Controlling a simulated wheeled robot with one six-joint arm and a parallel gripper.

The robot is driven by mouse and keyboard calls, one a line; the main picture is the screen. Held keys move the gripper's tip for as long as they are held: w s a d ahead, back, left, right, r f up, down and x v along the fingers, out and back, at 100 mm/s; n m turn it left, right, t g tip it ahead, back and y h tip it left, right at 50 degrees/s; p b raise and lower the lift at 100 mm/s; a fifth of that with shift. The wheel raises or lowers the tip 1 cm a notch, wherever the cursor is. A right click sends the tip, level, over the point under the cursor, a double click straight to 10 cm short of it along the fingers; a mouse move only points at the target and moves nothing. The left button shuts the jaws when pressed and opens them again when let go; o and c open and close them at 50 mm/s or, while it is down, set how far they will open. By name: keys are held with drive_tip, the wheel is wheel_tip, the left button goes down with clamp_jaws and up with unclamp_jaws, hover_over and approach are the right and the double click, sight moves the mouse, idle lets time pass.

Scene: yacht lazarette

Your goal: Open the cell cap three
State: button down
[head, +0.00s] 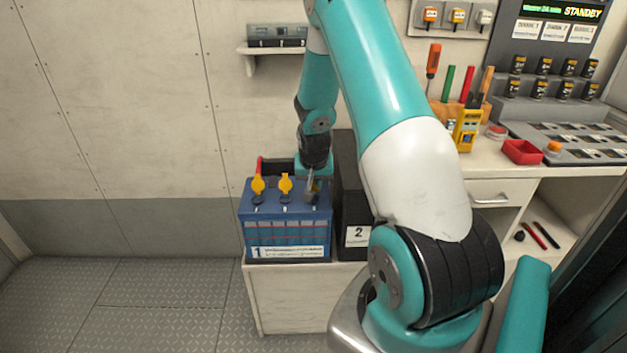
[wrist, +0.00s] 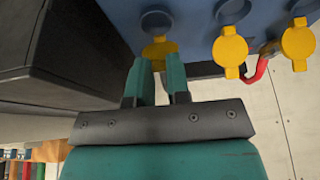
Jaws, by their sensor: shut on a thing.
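The blue battery (head: 287,222), labelled 1, stands on a low white cabinet. Two yellow cell caps, the left one (head: 258,184) and the middle one (head: 285,184), stand up beside dark round openings in its top. In the wrist view they are the far right cap (wrist: 298,43) and the middle cap (wrist: 230,52). My gripper (head: 311,188) is at the third cell, at the right end of the battery top. In the wrist view its fingers (wrist: 162,75) are shut on the third yellow cap (wrist: 160,48), partly hidden by them. A dark opening shows just beyond this cap.
A black battery (head: 357,236), labelled 2, stands close on the right of the blue one. A red cable (wrist: 258,67) runs near the caps. A wall shelf (head: 275,45) is above. The workbench (head: 470,172) on the right holds tools and a red tray (head: 522,152). Floor at left is clear.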

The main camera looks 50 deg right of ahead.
drive_tip(key=shift+w+d+r+g+y+p, duration=0.45)
drive_tip(key=shift+g+y+p, duration=0.35)
drive_tip(key=shift+p, duration=0.8)
drive_tip(key=shift+w+d+g+y+p, duration=0.3)
drive_tip(key=shift+d+g+y+p, duration=0.15)
drive_tip(key=shift+y+p, duration=0.3)
drive_tip(key=shift+w+d+f+g+y+p, duration=0.25)
drive_tip(key=shift+w+d+g+y, duration=0.3)
drive_tip(key=shift+g+y, duration=0.35)
drive_tip(key=shift+w+d+f+g+y+b, duration=0.1)
drive_tip(key=shift+w+d+g+y+b, duration=0.2)
drive_tip(key=shift+g+y, duration=0.3)
drive_tip(key=shift+w+d+f+g+y+b, duration=0.1)
drive_tip(key=shift+w+d+g+y+b, duration=0.1)
drive_tip(key=shift+d+g+y, duration=0.35)
drive_tip(key=shift+a, duration=0.1)
drive_tip(key=c, duration=1.1)
unclamp_jaws()
drive_tip(key=shift+r, duration=0.1)
